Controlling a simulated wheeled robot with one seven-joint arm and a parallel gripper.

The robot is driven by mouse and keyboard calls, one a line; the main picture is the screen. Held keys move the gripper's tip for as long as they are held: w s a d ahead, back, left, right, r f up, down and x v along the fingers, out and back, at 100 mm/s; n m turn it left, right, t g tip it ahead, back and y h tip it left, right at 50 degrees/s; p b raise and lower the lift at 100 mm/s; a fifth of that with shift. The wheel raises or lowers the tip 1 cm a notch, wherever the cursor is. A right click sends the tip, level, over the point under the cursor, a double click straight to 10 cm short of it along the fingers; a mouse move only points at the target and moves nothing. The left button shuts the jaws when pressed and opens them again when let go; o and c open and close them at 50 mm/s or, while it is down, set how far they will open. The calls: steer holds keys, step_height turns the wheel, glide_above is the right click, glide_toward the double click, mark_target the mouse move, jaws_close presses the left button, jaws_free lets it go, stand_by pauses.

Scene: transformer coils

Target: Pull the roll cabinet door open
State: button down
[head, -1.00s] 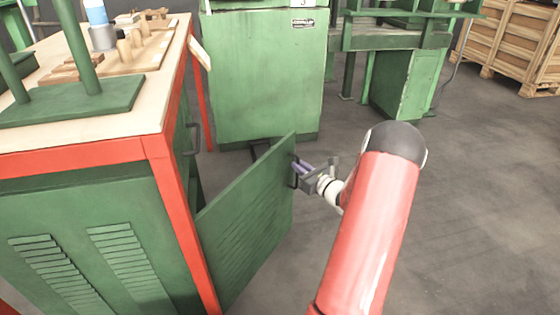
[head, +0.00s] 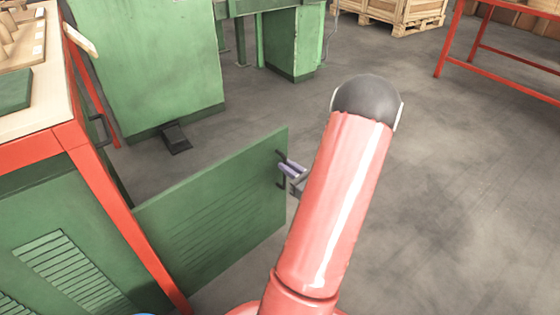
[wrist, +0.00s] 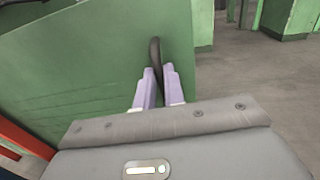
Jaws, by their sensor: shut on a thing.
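The green roll cabinet door (head: 225,205) stands swung out from the red-framed green cabinet (head: 85,215) in the head view. Its dark handle (head: 281,168) is near the free edge. My gripper (head: 291,168) is at that handle, mostly hidden behind my red arm. In the wrist view the door (wrist: 95,65) fills the left and middle. My gripper's pale purple fingers (wrist: 160,83) are shut around the dark handle (wrist: 155,52), which rises between them.
A tall green machine cabinet (head: 145,65) stands behind the door, with a dark pedal (head: 175,137) on the floor before it. A red-framed table (head: 500,50) is at the upper right. The grey floor (head: 450,200) on the right is clear.

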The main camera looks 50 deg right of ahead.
steer(key=shift+a+y, duration=0.3)
steer(key=shift+a, duration=0.5)
steer(key=c, duration=1.5)
jaws_free()
steer(key=shift+a, duration=0.15)
steer(key=shift+s+d, duration=0.1)
steer(key=shift+d, duration=0.15)
steer(key=s, duration=0.7)
steer(key=shift+s+a, duration=0.3)
steer(key=shift+s, duration=0.1)
